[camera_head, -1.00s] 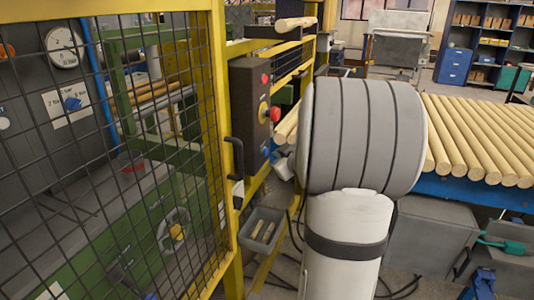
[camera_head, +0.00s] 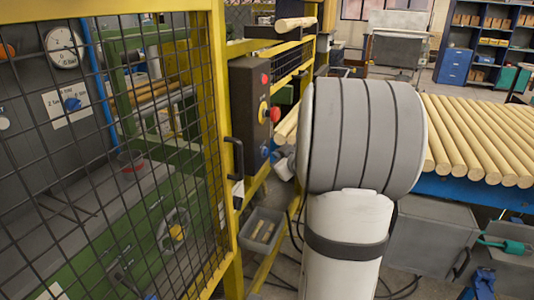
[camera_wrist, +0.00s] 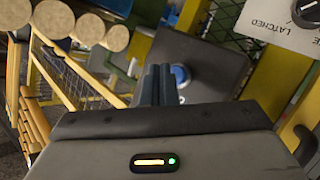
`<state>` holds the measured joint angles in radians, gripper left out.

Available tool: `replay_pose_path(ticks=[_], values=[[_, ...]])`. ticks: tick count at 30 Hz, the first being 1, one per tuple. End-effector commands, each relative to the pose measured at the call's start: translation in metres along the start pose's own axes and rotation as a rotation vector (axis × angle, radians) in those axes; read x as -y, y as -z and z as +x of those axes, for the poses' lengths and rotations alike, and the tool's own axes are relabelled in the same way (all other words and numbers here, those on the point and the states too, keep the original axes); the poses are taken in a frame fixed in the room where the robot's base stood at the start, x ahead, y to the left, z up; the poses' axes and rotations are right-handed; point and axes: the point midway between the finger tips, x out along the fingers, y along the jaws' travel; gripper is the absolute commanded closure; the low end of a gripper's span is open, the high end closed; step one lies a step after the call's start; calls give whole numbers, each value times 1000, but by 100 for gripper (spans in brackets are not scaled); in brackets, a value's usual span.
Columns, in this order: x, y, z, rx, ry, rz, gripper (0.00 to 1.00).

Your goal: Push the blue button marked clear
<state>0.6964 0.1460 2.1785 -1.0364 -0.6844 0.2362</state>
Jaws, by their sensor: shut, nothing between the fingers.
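The blue button (camera_head: 265,152) is the lowest control on the dark control box (camera_head: 249,112), which is fixed to the yellow post. Its marking is too small to read. In the wrist view the blue button (camera_wrist: 180,75) shows on the dark box face, just right of my fingertips and partly covered by them. My gripper (camera_wrist: 158,70) is shut and empty, its fingers pointing toward the box. I cannot tell whether the fingertips touch the button. In the head view my arm hides most of the gripper.
A red button (camera_head: 265,78) and a red-and-yellow knob (camera_head: 268,114) sit above on the same box. A yellow mesh guard door with a black handle (camera_head: 236,160) stands to the left. A grey bin (camera_head: 261,230) is below. Wooden rods (camera_head: 470,135) lie at the right.

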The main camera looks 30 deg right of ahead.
Motion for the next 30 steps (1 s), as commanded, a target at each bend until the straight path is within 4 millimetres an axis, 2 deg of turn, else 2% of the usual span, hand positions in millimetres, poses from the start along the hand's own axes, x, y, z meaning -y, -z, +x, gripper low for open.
replay_pose_path(ticks=[30], values=[[4,5,6,0,0,0,100]])
